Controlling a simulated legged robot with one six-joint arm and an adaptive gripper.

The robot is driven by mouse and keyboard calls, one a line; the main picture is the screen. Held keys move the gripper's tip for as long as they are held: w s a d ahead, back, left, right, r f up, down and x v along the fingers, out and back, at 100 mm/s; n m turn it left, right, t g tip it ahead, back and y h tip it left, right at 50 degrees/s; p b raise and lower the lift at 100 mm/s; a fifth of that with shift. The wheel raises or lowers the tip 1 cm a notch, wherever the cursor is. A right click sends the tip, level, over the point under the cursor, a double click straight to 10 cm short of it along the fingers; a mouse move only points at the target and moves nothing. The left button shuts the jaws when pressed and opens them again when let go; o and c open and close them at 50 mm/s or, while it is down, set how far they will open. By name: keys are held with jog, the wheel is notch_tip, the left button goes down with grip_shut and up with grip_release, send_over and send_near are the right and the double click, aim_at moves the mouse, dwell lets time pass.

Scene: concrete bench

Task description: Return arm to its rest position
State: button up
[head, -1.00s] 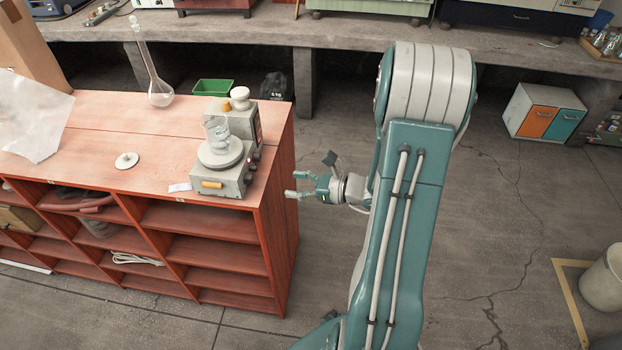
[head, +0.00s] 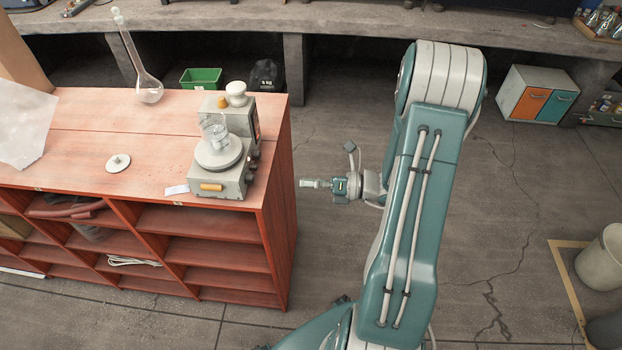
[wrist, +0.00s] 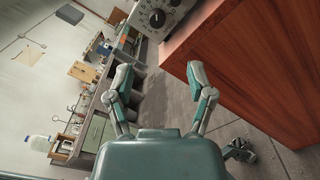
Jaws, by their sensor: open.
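My gripper (head: 318,184) is beside the right end of the red wooden shelf unit (head: 284,235), over the floor and apart from the unit. In the wrist view my gripper (wrist: 162,82) has its two fingers spread with nothing between them. The shelf's side panel (wrist: 265,70) fills the right of that view. My teal and white arm stands upright in the head view, bent at the elbow.
On the shelf top are a stirrer-like device (head: 222,180) with a glass beaker (head: 214,130), a long-necked flask (head: 149,88) and a white disc (head: 118,162). A concrete bench (head: 330,25) runs along the back. The floor (head: 480,220) right of my arm is mostly clear.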

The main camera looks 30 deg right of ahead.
dwell(0.4)
jog(key=s+a+r+n+g+h, duration=0.35)
jog(key=a+n+g, duration=0.2)
jog(key=n, duration=0.35)
jog(key=s+a+r+n+g+h, duration=0.2)
jog(key=s+a+r+n+g, duration=0.35)
jog(key=n, duration=0.35)
jog(key=s+r+n+t+h, duration=0.5)
jog(key=r+n+h, duration=0.4)
jog(key=n, duration=0.8)
jog(key=shift+d+r+t, duration=0.25)
jog(key=shift+d+t, duration=0.05)
jog(key=shift+t, duration=0.2)
